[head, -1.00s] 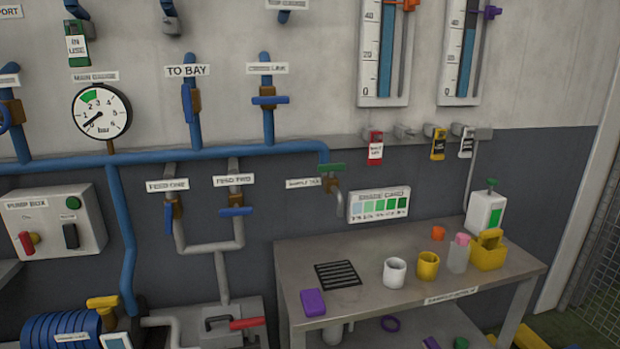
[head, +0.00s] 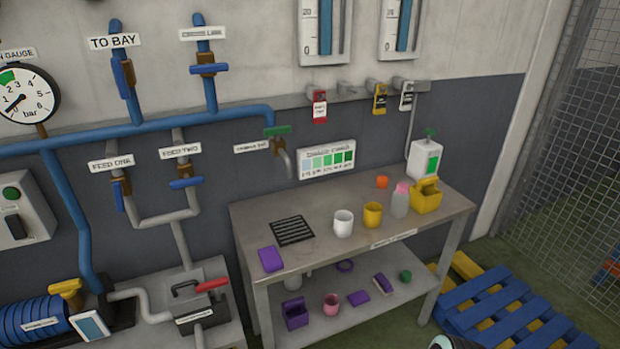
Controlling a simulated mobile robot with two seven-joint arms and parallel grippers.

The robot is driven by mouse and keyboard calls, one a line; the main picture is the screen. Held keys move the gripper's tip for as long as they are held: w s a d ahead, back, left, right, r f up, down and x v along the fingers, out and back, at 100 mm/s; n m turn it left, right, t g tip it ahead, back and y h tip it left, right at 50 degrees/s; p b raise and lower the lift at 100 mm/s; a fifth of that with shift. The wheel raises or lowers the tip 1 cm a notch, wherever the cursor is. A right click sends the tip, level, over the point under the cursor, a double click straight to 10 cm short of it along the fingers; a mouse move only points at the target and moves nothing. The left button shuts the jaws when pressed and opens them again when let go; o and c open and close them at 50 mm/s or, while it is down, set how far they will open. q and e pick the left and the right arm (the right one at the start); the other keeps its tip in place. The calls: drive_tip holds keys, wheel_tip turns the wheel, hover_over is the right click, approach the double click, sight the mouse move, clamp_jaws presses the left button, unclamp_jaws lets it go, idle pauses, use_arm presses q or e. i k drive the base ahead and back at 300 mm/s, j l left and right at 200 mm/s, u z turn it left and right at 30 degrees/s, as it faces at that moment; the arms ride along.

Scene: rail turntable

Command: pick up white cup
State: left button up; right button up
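The white cup (head: 343,223) stands upright on the top of the grey metal table (head: 262,223), near its front edge. A yellow cup (head: 373,214) stands just to its right, with a small gap between them. A black drain grille (head: 292,231) lies to the left of the white cup. Neither of my grippers can be made out in the head view. A dark rounded part with a light rim, perhaps mine, shows at the bottom edge right of centre.
A purple block (head: 271,259), a bottle with a pink cap (head: 400,201), a yellow caddy (head: 426,197) and a white dispenser (head: 424,159) share the tabletop. Purple and pink items lie on the lower shelf (head: 332,287). Blue and yellow pallets (head: 500,312) lie on the floor at right.

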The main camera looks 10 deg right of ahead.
sight(343, 218)
drive_tip(key=l+u, duration=0.1)
drive_tip(key=u, duration=0.25)
drive_tip(key=l+u, duration=0.15)
drive_tip(key=u, duration=0.25)
drive_tip(key=l+u, duration=0.3)
drive_tip(key=l, duration=0.2)
drive_tip(key=k+l+u, duration=0.1)
drive_tip(key=l+u, duration=0.2)
drive_tip(key=l, duration=0.2)
drive_tip(key=k+l, duration=0.1)
drive_tip(key=l, duration=0.25)
drive_tip(key=k+l+u, duration=0.15)
drive_tip(key=l, duration=0.55)
drive_tip(key=k+u, duration=0.05)
